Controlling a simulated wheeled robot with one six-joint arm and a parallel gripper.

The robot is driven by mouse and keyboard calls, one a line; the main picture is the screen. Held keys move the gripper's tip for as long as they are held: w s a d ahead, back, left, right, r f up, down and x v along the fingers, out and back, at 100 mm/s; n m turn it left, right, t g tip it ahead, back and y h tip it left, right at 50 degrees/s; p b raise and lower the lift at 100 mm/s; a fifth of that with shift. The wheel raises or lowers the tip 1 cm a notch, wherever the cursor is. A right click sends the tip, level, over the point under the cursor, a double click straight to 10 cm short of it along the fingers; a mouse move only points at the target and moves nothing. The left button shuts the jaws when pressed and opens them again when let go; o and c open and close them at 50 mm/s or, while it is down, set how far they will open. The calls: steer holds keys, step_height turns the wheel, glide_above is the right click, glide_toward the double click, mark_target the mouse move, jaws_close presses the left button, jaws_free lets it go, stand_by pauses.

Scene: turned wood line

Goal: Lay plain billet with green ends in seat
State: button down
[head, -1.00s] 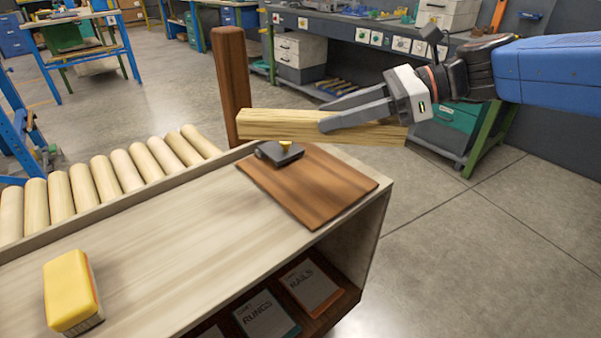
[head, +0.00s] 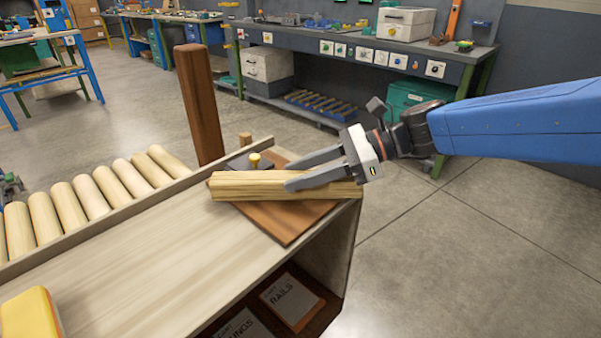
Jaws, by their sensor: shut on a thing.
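A plain pale-wood billet (head: 245,187) hangs nearly level across the brown board (head: 290,229) at the bench's right end. My gripper (head: 288,174) is shut on it, its fingers around the right half. No green shows on the billet's ends from here. I cannot tell whether it touches the board. A dark grey block with a yellow knob (head: 254,160) sits on the board, just behind the billet and partly hidden by it. A seat is not clearly visible; the billet covers the middle of the board.
A brown square post (head: 200,105) rises behind the bench (head: 150,265). A short wooden peg (head: 245,139) stands near the grey block. Several pale wooden rollers (head: 88,200) lie along the left. A yellow block (head: 30,315) is at the front left. The bench top between is clear.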

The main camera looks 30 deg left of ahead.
steer(key=c, duration=1.2)
jaws_free()
steer(key=shift+f, duration=0.1)
steer(key=shift+w+d+r, duration=0.1)
steer(key=shift+d+r, duration=0.1)
steer(key=shift+r, duration=0.05)
steer(key=v, duration=1.1)
steer(key=shift+w+d, duration=0.15)
steer(key=shift+d, duration=0.1)
